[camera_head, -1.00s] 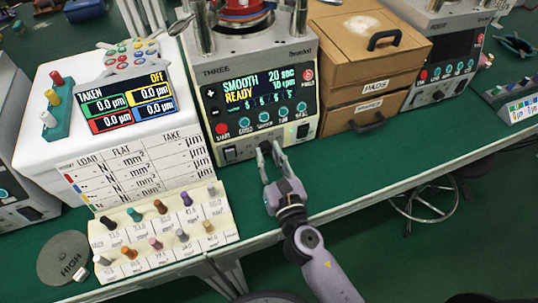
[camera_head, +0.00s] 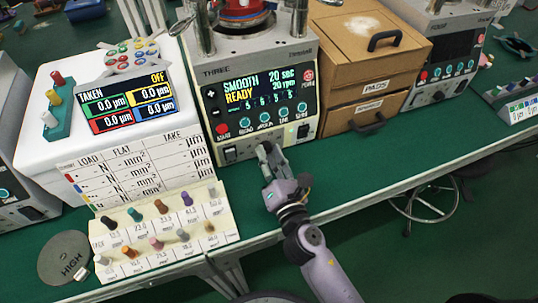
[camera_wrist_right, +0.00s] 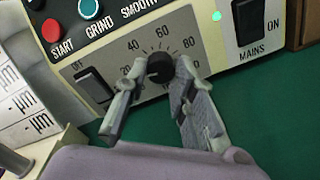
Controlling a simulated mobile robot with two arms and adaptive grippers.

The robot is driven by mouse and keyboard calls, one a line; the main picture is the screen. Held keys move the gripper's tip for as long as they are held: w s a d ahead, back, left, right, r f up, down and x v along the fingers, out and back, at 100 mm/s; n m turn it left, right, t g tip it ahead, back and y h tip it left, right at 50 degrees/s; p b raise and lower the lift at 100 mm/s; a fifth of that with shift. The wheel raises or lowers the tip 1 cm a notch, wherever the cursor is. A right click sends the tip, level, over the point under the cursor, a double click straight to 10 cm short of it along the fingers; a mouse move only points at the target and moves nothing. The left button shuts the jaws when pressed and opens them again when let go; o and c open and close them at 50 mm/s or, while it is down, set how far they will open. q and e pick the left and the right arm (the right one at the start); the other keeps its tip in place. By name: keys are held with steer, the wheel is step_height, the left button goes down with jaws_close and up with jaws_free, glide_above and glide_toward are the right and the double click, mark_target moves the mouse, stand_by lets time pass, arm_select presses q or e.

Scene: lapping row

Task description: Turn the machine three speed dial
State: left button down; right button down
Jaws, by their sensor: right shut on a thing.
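Machine three (camera_head: 222,72) stands at the middle of the bench, its screen (camera_head: 260,86) lit with SMOOTH, READY, 20 sec and 20 rpm. Its speed dial (camera_wrist_right: 159,68) is a black knob on a low front panel with a printed scale around it. My right gripper (camera_head: 268,152) reaches the panel from below. In the right wrist view its fingers (camera_wrist_right: 162,67) sit on either side of the dial, shut on it. In the head view the gripper hides the dial. My left gripper is not in view.
A black rocker switch (camera_wrist_right: 94,86) is left of the dial and the MAINS switch (camera_wrist_right: 247,22) right. A START button (camera_wrist_right: 51,30) sits above. A rack of coloured pegs (camera_head: 165,240) stands left, brown drawers (camera_head: 365,70) right. Green bench in front is clear.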

stand_by(0.3)
steer(key=c, duration=1.3)
jaws_free()
steer(key=shift+c, duration=0.2)
steer(key=v, duration=1.2)
